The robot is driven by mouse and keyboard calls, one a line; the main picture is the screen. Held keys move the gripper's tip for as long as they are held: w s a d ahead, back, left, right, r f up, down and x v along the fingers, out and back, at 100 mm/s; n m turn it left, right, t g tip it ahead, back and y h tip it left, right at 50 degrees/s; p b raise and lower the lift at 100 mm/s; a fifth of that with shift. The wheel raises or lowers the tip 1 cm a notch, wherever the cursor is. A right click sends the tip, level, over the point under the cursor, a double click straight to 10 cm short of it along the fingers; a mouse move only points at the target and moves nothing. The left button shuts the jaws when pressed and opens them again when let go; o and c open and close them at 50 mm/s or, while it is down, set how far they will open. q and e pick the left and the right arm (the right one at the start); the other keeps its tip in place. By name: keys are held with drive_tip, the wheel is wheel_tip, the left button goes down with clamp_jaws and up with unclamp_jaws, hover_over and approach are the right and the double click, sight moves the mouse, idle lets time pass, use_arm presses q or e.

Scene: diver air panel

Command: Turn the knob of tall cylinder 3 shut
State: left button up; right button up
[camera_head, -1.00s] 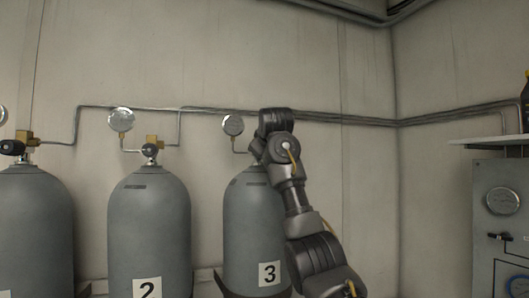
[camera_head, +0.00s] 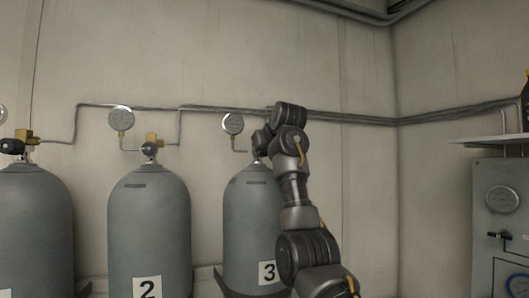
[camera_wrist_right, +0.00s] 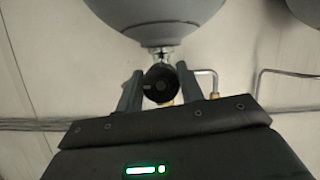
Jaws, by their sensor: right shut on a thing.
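Tall cylinder 3 (camera_head: 251,225) is the grey tank with the "3" label, right of cylinder 2 in the head view. Its knob (camera_wrist_right: 161,83) is a round black disc in the right wrist view, at the cylinder's neck. My right gripper (camera_wrist_right: 159,80) is shut on the knob, with one finger on each side of it. In the head view my right wrist and hand hide the knob and most of the valve. The wrist view looks at the cylinder upside down. My left gripper is in neither view.
Cylinder 2 (camera_head: 149,225) stands to the left, with another cylinder (camera_head: 35,225) beyond it. A gauge (camera_head: 233,124) and pipes run along the wall behind cylinder 3. A grey panel (camera_head: 502,240) and a shelf (camera_head: 490,141) are at the right.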

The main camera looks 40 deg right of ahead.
drive_tip(key=shift+f, duration=0.1)
drive_tip(key=o, duration=1)
drive_tip(key=shift+s+a, duration=0.1)
